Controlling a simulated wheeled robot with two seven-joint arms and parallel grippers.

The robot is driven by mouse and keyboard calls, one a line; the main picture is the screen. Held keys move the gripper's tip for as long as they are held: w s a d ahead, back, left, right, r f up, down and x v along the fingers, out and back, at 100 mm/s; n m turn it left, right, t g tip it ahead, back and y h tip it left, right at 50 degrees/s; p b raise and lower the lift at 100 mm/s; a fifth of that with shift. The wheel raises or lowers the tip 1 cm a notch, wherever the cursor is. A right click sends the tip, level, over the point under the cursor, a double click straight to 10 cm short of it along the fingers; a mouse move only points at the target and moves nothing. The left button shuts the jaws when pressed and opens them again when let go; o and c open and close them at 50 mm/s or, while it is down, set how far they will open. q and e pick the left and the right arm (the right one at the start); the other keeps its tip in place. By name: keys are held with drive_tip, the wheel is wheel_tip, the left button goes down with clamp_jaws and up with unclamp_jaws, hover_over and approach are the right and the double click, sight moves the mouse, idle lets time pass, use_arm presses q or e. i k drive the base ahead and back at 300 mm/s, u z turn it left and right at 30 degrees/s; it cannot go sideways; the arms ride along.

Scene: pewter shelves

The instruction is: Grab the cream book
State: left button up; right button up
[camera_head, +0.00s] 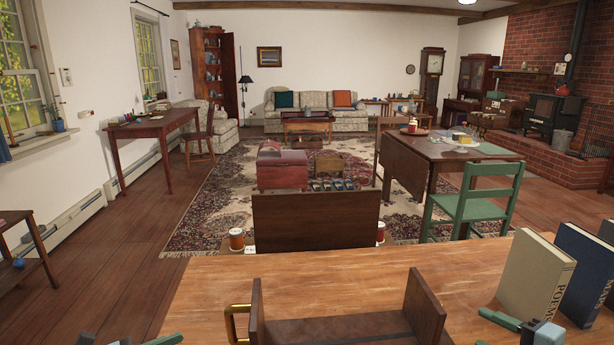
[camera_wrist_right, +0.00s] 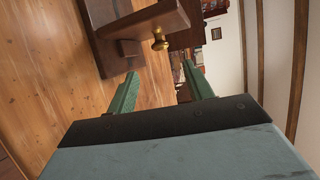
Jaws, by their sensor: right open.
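The cream book (camera_head: 535,279), with POEMS on its spine, stands upright at the right of the wooden tabletop in the head view. A dark blue book (camera_head: 582,272) stands just to its right. My right gripper (camera_head: 510,322) shows partly at the bottom edge, in front of the cream book's lower part; I cannot tell if it touches. In the right wrist view its two green fingers (camera_wrist_right: 161,85) are apart with no book between them. The cream book is not seen there. My left gripper (camera_head: 130,340) is mostly cut off at the bottom left; its jaw state is unclear.
A dark wooden holder (camera_head: 424,308) with upright ends and a brass handle (camera_head: 238,322) stands at the tabletop's front middle. Wood with a brass knob (camera_wrist_right: 160,40) shows near the right fingers. The tabletop (camera_head: 215,280) is bare at left. A green chair (camera_head: 475,200) stands beyond.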

sight(535, 278)
drive_tip(key=k, duration=1)
